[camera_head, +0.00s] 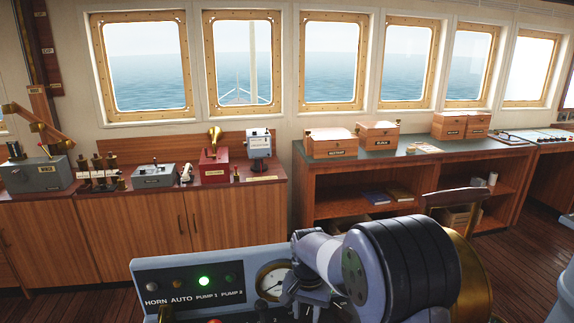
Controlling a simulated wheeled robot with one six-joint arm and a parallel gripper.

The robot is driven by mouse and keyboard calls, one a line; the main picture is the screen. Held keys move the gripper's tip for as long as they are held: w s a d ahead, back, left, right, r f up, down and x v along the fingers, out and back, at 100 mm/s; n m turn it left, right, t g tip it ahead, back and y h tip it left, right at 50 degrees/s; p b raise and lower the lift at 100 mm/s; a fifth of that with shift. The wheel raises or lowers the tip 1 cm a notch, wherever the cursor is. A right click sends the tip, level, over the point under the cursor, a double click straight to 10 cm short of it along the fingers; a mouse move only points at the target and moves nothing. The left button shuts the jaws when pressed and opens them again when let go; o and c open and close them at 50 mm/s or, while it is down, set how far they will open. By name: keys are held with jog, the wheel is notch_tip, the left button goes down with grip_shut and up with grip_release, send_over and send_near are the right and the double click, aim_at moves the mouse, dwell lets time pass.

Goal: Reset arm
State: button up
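My arm is folded in the lower middle of the head view, with a large dark ribbed joint nearest the camera and a pale grey link reaching left. My gripper (300,301) appears as a dark shape below that link, close over the right part of a control panel (150,277). Its fingertips are small and partly hidden by the arm, so I cannot tell whether it is open or shut. I see nothing held. The panel is labelled HORN, AUTO, PUMP 1 and PUMP 2. A green lamp (204,281) above PUMP 1 is lit.
A round gauge (273,281) is on the panel beside my gripper. Behind stand a wooden cabinet (140,237) with a red device (214,167) and other instruments, and a shelf unit (309,185) with several wooden boxes. Floor shows at right.

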aim_at(306, 316)
notch_tip(306, 316, up, 10)
notch_tip(306, 316, down, 10)
jog(key=shift+f, duration=0.1)
jog(key=n, duration=0.4)
jog(key=shift+n, duration=0.4)
jog(key=n+p, duration=0.1)
jog(key=n, duration=0.4)
dwell(0.5)
